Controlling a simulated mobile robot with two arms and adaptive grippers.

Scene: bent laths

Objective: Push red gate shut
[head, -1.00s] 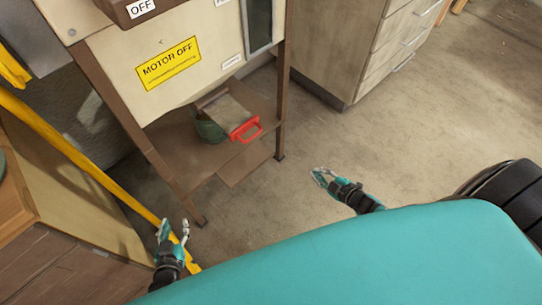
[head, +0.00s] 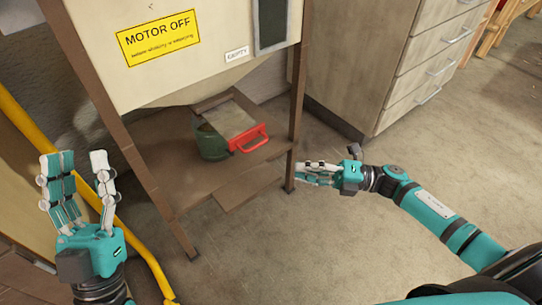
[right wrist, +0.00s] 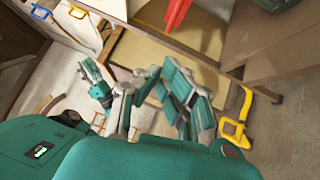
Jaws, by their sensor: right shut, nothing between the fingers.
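The red gate (head: 248,138) shows as a red handle-like frame at the front end of a grey sloping plate (head: 229,120), under the machine body. A dark green bucket (head: 212,145) stands beneath it on the brown shelf. How far the gate is open, I cannot tell. My right gripper (head: 300,172) is shut and empty, right of the gate, with its fingertips beside the machine's right front leg in the picture. My left gripper (head: 76,158) is raised at the left, open and empty, well apart from the gate. A red part also shows at the top of the right wrist view (right wrist: 176,12).
The machine's brown legs (head: 297,95) flank the shelf (head: 175,190). A yellow rail (head: 40,140) runs along the left. A drawer cabinet (head: 400,70) stands at the back right. The floor between the shelf and my right arm is clear.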

